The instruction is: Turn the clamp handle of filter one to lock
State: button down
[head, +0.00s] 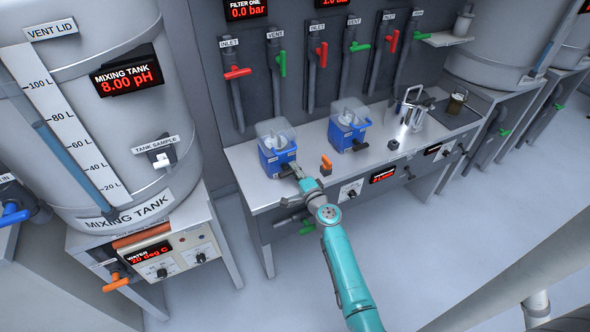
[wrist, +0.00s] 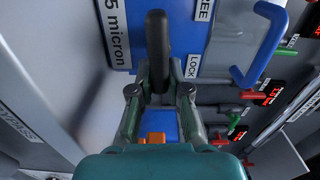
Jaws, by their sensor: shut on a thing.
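The left blue filter unit (head: 277,156) with a clear cover stands at the left end of the bench, below the FILTER ONE display (head: 246,10). My gripper (head: 297,172) is at its front right side. In the wrist view, my gripper (wrist: 160,90) is shut on the black clamp handle (wrist: 158,42), with one finger on each side. The handle lies against a blue face. The LOCK label (wrist: 193,66) is just right of the fingertips, and a partly cut-off label ending in EE (wrist: 204,10) is higher up. A "5 micron" label (wrist: 117,35) is on the left.
A second blue filter unit (head: 347,132) stands to the right on the bench (head: 315,142). An orange switch (head: 326,161) sits near the front edge between them. A metal pot (head: 408,108) is farther right. A curved blue bar (wrist: 262,50) shows right of the handle.

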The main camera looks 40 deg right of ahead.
jog(key=shift+f, duration=0.1)
dwell(0.4)
jog(key=c, duration=1.1)
grip_release()
jog(key=shift+s, duration=0.1)
jog(key=v, duration=1.2)
jog(key=shift+a, duration=0.1)
